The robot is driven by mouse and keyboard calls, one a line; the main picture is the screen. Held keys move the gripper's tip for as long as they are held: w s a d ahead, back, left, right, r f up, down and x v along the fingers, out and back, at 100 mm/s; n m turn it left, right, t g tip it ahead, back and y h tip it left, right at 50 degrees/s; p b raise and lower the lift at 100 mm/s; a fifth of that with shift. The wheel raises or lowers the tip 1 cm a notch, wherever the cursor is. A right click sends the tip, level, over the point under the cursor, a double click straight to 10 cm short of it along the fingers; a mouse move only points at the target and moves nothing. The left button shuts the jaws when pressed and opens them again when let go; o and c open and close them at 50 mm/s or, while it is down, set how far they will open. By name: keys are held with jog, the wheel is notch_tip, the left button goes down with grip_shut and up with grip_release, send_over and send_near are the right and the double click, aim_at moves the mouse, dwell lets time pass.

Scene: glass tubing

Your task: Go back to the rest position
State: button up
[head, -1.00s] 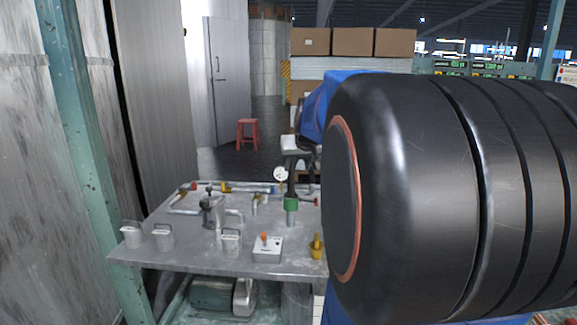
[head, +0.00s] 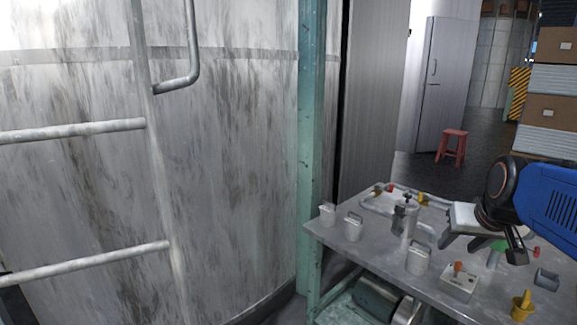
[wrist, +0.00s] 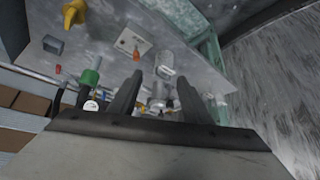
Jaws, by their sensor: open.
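My gripper (head: 482,245) is at the right of the head view, on the end of my blue arm, and looks raised over the metal workbench (head: 340,238). Its two fingers are apart with nothing between them. The fingers (wrist: 157,88) also show spread in the wrist view, pointing over the bench with its fittings well beyond the tips. A green fitting (wrist: 90,77) shows left of the fingers there. In the head view my gripper partly hides the middle of the bench.
The bench carries small metal canisters (head: 418,258), a switch box (head: 459,283), a yellow fitting (head: 521,305) and a grey cup (head: 547,279). A teal post (head: 311,150) and a large streaked tank with rungs (head: 230,150) stand left. A red stool (head: 452,146) is behind.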

jog(key=s+a+f+n+g+y, duration=0.1)
jog(key=s+a+f+n, duration=0.2)
jog(key=s+a+f, duration=0.6)
jog(key=s+a, duration=0.3)
jog(key=s, duration=0.1)
jog(key=shift+s+f+g+y, duration=0.3)
jog(key=shift+f+g+y, duration=0.05)
jog(key=shift+g+y, duration=0.05)
jog(key=shift+a, duration=0.1)
